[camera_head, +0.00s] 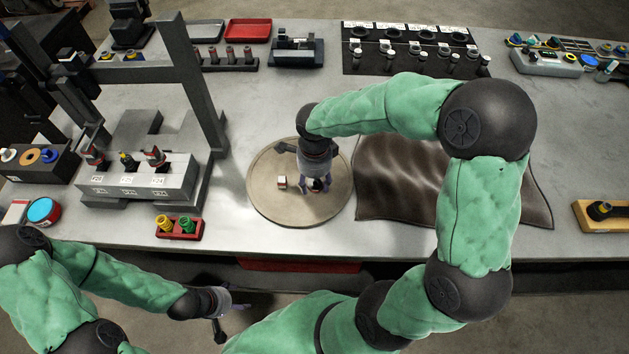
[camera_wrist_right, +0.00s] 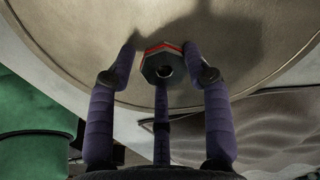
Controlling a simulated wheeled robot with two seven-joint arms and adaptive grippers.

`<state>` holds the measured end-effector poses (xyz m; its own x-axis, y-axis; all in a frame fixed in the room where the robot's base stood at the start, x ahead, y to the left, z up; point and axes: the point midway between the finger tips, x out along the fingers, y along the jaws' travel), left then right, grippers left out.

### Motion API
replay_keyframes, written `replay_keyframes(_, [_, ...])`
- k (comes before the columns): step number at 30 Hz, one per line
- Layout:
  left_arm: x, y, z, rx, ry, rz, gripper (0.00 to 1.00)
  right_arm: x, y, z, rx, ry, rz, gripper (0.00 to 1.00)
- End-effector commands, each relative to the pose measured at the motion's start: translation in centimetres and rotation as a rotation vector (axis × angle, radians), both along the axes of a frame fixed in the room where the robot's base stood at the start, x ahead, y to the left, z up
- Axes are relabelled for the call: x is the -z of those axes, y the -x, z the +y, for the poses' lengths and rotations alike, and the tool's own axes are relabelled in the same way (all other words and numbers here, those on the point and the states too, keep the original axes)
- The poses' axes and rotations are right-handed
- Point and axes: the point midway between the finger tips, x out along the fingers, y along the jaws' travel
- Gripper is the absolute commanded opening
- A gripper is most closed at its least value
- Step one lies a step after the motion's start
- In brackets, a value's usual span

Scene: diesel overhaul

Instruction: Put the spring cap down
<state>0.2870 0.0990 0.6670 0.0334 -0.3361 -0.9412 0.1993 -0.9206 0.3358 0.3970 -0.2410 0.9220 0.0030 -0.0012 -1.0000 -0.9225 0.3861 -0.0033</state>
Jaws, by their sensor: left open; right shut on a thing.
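The spring cap (camera_wrist_right: 160,66) is a small dark hexagonal piece with a red band and a round hole in the middle. My right gripper (camera_head: 317,187) is shut on it, over the round tan plate (camera_head: 265,207) on the bench. In the right wrist view the purple fingers of my right gripper (camera_wrist_right: 163,75) stand around the cap, with the plate behind it. I cannot tell whether the cap touches the plate. My left gripper (camera_head: 232,307) is open and empty, low in front of the bench edge.
A small white and red piece (camera_head: 282,182) sits on the plate, left of my right gripper. A dark brown mat (camera_head: 400,180) lies right of the plate. A grey fixture (camera_head: 150,178) and a red tray with yellow and green parts (camera_head: 179,234) stand to the left.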

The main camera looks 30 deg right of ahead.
Motion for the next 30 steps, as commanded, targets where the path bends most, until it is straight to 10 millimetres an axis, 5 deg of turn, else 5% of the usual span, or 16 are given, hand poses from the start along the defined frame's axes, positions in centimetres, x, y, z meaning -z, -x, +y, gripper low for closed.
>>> replay_keyframes(7, [0.4, 0.0, 0.0, 0.0, 0.0, 0.0, 0.71, 0.3, 0.0, 0.0, 0.0, 0.0, 0.0, 0.07])
replay_keyframes(8, [0.3, 0.0, 0.0, 0.0, 0.0, 0.0, 0.71, 0.3, 0.0, 0.0, 0.0, 0.0, 0.0, 0.56])
replay_keyframes(10, [0.2, 0.0, 0.0, 0.0, 0.0, 0.0, 0.71, 0.2, 0.0, 0.0, 0.0, 0.0, 0.0, 0.74])
replay_keyframes(23, [-0.1, 0.0, 0.0, 0.0, 0.0, 0.0, 0.71, -0.1, 0.0, 0.0, 0.0, 0.0, 0.0, 0.74])
replay_keyframes(30, [-1.3, 0.0, 0.0, 0.0, 0.0, 0.0, 0.71, -4.0, -0.1, 0.0, 0.0, 0.001, -0.004, 0.74])
